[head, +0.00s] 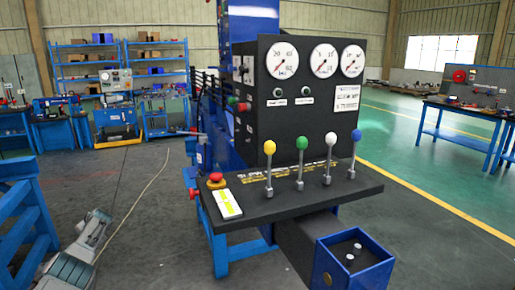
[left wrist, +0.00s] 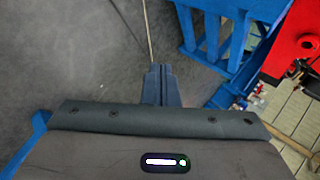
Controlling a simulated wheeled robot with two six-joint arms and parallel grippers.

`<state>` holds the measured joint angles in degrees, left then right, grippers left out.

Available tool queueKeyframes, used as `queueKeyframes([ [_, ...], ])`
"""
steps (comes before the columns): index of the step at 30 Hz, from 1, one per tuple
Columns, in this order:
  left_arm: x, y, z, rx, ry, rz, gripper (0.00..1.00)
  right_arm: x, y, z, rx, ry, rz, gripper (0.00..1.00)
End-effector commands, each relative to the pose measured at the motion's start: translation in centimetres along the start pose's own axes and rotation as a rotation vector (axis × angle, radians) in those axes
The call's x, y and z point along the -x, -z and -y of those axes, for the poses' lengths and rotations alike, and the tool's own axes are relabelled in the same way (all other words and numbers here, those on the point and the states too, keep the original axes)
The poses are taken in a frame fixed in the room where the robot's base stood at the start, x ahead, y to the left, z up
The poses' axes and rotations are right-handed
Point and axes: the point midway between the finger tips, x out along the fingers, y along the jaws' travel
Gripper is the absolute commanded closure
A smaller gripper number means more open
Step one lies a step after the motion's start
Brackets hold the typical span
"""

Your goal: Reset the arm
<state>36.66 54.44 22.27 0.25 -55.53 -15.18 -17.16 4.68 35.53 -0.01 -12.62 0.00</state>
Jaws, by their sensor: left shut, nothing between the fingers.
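In the left wrist view my left gripper (left wrist: 161,72) points ahead over the grey floor, with its fingers together and nothing between them. A grey section of my left arm shows at the lower left of the head view; the fingertips are hard to make out there. The arm is to the left of the control stand (head: 290,200) and apart from its levers. The levers have yellow (head: 269,147), green (head: 302,143), white (head: 331,139) and blue (head: 356,135) knobs and stand roughly upright. My right gripper is in neither view.
A red stop button (head: 215,178) sits on the panel's left end. A blue frame (head: 25,215) stands at the left edge. A blue box (head: 352,270) projects at the stand's front. A cable (head: 140,200) crosses the open floor. Blue benches (head: 455,125) stand far right.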

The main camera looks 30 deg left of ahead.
Motion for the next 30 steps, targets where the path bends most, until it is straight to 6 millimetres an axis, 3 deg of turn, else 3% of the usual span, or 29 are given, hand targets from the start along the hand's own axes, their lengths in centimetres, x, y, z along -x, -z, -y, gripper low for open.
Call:
queueKeyframes([
  [3,-3.5,-3.0,-1.1,-0.072,0.075,-0.043,1.0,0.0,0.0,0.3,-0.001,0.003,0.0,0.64],
  [12,-10.2,-11.0,-4.0,-0.264,0.173,-0.192,1.0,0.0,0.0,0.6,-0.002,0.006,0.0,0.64],
  [18,-12.9,-16.5,-5.8,-0.382,0.169,-0.281,1.0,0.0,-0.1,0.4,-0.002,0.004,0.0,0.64],
  [27,-14.9,-23.4,-7.7,-0.507,0.118,-0.366,1.0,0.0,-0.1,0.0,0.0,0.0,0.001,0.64],
  [30,-15.6,-25.1,-12.2,-0.486,0.064,-0.358,1.0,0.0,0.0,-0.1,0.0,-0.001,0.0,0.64],
])
